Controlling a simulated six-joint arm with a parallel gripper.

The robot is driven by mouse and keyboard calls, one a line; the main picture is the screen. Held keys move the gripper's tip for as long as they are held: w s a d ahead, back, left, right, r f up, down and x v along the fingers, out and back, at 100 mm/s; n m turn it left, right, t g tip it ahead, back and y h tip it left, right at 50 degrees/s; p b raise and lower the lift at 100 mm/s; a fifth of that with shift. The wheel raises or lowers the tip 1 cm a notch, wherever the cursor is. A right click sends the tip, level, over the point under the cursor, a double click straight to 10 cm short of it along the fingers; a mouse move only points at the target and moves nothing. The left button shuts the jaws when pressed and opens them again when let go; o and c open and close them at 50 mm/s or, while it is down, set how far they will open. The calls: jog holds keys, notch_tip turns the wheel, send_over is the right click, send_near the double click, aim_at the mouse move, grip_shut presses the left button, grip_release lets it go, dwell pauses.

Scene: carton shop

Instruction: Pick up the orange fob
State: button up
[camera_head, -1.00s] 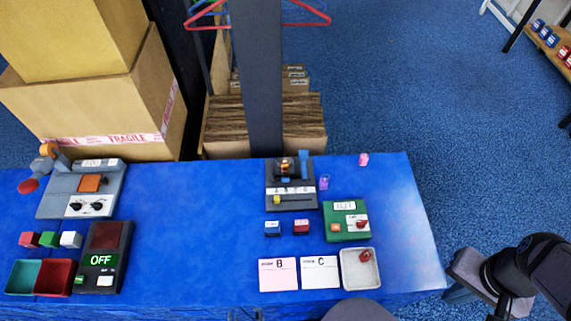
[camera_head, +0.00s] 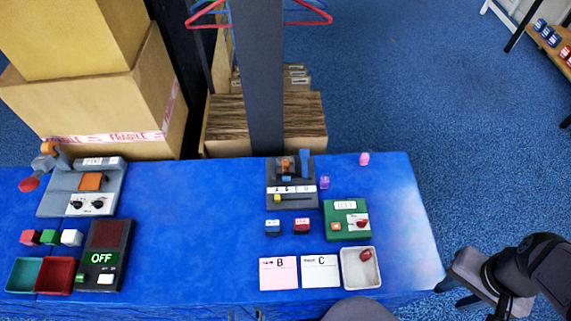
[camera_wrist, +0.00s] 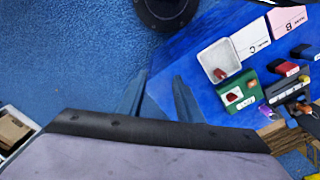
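A small orange piece (camera_head: 286,166), which may be the orange fob, sits on the dark grey device (camera_head: 292,202) at the table's back right, beside a blue piece (camera_head: 304,161). It is too small to make out its shape. My arm is at the right edge of the head view, beyond the table's right end, and its fingertips are not clear there. In the wrist view my gripper (camera_wrist: 158,80) shows two fingers apart with nothing between them. It is away from the device, which shows at that view's right edge.
A green box (camera_head: 335,236), a white tray (camera_head: 346,282) holding a red item, and cards B (camera_head: 278,284) and C (camera_head: 320,283) stand near the device. Pink (camera_head: 364,159) and purple (camera_head: 324,182) pieces lie close by. A dark post (camera_head: 257,80) rises behind. The table's middle is clear.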

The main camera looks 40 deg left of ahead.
jog(key=shift+o, duration=0.3)
jog(key=w+a+n+b, duration=0.2)
jog(key=w+a, duration=0.7)
jog(key=a, duration=0.2)
jog(key=w+a+n+b, duration=0.1)
jog(key=w+a+n, duration=0.2)
jog(key=w+a, duration=0.7)
jog(key=n+t+y+b, duration=0.1)
jog(key=n+b, duration=0.2)
jog(key=n, duration=0.1)
send_over(286, 161)
jog(key=f, duration=0.6)
jog(key=shift+s+d+f, duration=0.25)
jog(key=shift+f, duration=0.15)
jog(key=shift+w+a+f+p, duration=0.15)
jog(key=shift+f+p, duration=0.45)
jog(key=shift+f, duration=1.25)
jog(key=shift+a+f+p, duration=0.1)
jog(key=shift+f+p, duration=0.45)
jog(key=shift+f, duration=1.25)
